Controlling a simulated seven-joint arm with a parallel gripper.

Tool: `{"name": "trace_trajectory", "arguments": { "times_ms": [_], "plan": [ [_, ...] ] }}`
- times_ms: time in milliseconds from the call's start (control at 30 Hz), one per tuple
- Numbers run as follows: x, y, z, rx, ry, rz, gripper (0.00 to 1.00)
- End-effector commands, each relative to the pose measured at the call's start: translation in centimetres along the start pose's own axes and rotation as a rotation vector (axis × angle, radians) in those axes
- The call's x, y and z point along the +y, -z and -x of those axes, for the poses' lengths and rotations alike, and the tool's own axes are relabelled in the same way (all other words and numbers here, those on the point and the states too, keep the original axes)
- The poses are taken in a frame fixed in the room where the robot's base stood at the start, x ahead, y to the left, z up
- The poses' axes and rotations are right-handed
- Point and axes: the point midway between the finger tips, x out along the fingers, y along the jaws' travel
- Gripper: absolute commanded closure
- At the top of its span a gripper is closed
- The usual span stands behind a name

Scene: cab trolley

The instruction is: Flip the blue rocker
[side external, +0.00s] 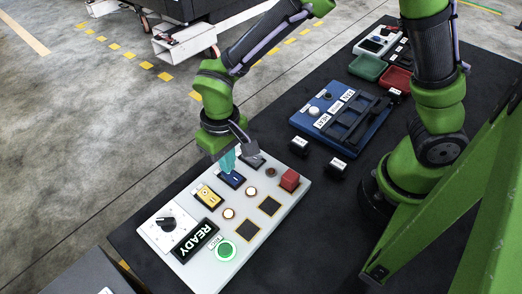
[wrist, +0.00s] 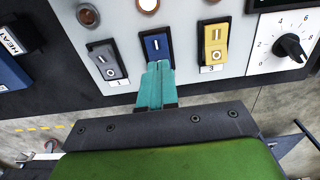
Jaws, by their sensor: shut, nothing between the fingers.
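The blue rocker (wrist: 156,46) is the middle of three rockers on the light panel, between a grey rocker (wrist: 106,61) and a yellow rocker (wrist: 215,43). The blue rocker also shows in the side external view (side external: 232,179). My gripper (wrist: 157,68) has its teal fingers shut together with nothing between them. The fingertips are at the lower end of the blue rocker and hide that end in the wrist view. I cannot tell whether they touch it. In the side external view the gripper (side external: 228,168) is just above the rocker.
The panel also carries a black dial (side external: 167,223), a READY display (side external: 195,241), a green button (side external: 225,250), a red block (side external: 289,180) and round lamps. A blue board (side external: 340,125) lies behind it. Small black blocks (side external: 299,145) stand on the dark table between them.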

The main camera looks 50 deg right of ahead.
Motion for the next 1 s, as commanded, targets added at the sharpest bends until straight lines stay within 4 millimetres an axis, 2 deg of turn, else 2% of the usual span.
{"name": "trace_trajectory", "arguments": {
  "times_ms": [767,1000],
  "plan": [
    [0.0,-0.1,-1.5,-0.001,-0.001,0.0,1.0],
    [0.0,0.0,-0.5,0.001,0.001,0.0,1.0]
  ]
}}
